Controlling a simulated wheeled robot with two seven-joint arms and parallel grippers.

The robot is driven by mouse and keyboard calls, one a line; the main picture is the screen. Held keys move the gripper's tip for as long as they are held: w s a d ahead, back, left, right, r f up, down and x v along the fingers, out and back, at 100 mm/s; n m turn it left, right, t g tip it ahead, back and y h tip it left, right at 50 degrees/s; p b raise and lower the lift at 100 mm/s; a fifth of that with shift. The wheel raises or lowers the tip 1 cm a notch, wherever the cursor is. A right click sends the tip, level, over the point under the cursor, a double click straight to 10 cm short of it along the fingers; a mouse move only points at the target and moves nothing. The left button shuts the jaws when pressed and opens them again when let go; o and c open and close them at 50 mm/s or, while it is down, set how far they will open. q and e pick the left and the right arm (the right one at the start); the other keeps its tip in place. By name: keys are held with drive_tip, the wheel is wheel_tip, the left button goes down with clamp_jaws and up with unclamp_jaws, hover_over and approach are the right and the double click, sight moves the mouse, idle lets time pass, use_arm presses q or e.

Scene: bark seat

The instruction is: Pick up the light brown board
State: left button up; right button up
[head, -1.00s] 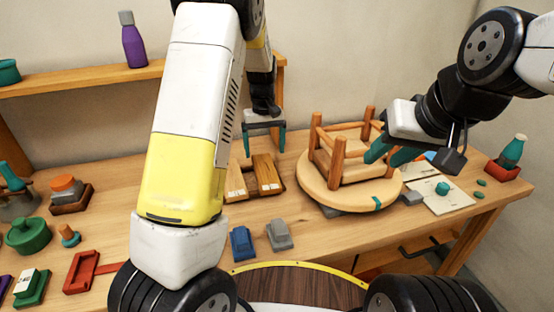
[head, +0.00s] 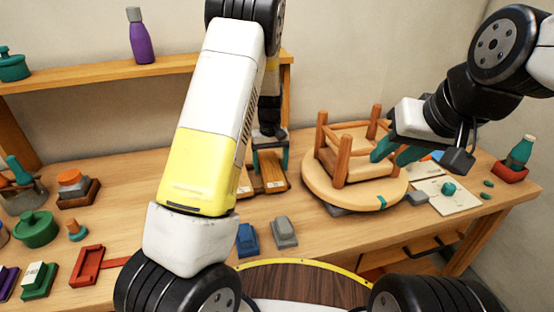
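Two small boards lie side by side on the table behind my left forearm. The lighter brown board (head: 245,184) is on the left and mostly hidden by my forearm. The darker, orange-brown board (head: 273,180) is on the right. My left gripper (head: 270,164) is open, pointing down, with its teal fingers apart over the boards' far part. I cannot tell whether the fingers touch a board. My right gripper (head: 396,154) has its teal fingers a little apart beside the upturned stool, and I see nothing held in it.
The upturned wooden stool (head: 325,188) stands right of the boards. A blue block (head: 246,238) and a grey block (head: 284,232) lie in front of them. A shelf (head: 100,77) with a purple bottle (head: 140,38) runs along the wall. A green pot (head: 37,228) stands at left.

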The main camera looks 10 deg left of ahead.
use_arm(q)
drive_tip(key=c, duration=1.3)
drive_tip(key=shift+o, duration=0.2)
drive_tip(key=shift+r, duration=0.1)
